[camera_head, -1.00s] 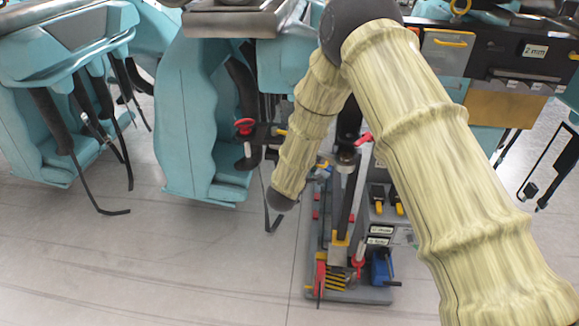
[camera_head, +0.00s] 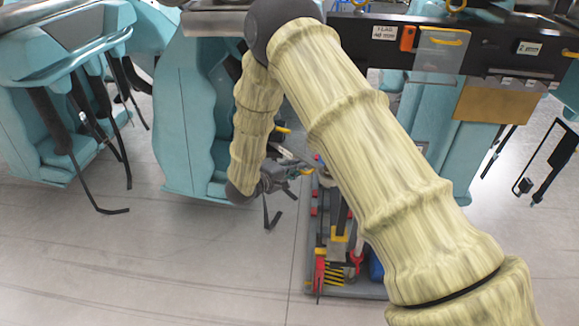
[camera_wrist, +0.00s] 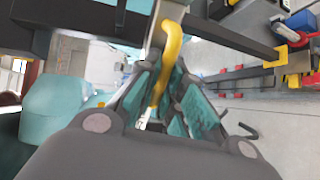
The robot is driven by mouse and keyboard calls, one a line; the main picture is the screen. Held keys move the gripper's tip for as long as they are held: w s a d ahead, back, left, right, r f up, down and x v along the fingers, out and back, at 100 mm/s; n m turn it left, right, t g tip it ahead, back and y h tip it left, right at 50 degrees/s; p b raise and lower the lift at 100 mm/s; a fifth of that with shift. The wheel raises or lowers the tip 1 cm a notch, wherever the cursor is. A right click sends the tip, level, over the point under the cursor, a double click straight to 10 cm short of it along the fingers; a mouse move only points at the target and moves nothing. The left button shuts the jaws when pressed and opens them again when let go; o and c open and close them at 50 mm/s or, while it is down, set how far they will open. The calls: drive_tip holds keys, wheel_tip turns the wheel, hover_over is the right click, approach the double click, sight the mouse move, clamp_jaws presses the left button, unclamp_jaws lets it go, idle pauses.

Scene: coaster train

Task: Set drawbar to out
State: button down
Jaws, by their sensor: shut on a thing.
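A yellow curved handle (camera_wrist: 172,50) runs between the fingers of my gripper (camera_wrist: 165,85) in the wrist view, and the gripper is shut on it. I take this handle to be part of the drawbar, but the bar's far end and how far out it sits cannot be made out. In the head view my gripper (camera_head: 300,170) is small and dark, at the left of the cart, just right of the teal seat shell. A bit of yellow (camera_head: 282,129) shows just above it. My own arm covers much of this area.
The grey cart (camera_head: 345,290) with red and yellow fittings stands on the floor below my gripper. A teal seat shell (camera_head: 190,120) is close on the left. A dark rail (camera_head: 490,45) with labels crosses the upper right. The floor at lower left is clear.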

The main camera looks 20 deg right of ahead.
drive_tip(key=shift+w+a+r, duration=0.2)
idle(0.3)
drive_tip(key=c, duration=1.6)
unclamp_jaws()
drive_tip(key=shift+o, duration=0.4)
drive_tip(key=shift+w+f, duration=0.1)
drive_tip(key=shift+f, duration=0.05)
drive_tip(key=shift+s+a, duration=0.1)
drive_tip(key=shift+s, duration=0.1)
drive_tip(key=v, duration=1.1)
drive_tip(key=shift+a, duration=0.35)
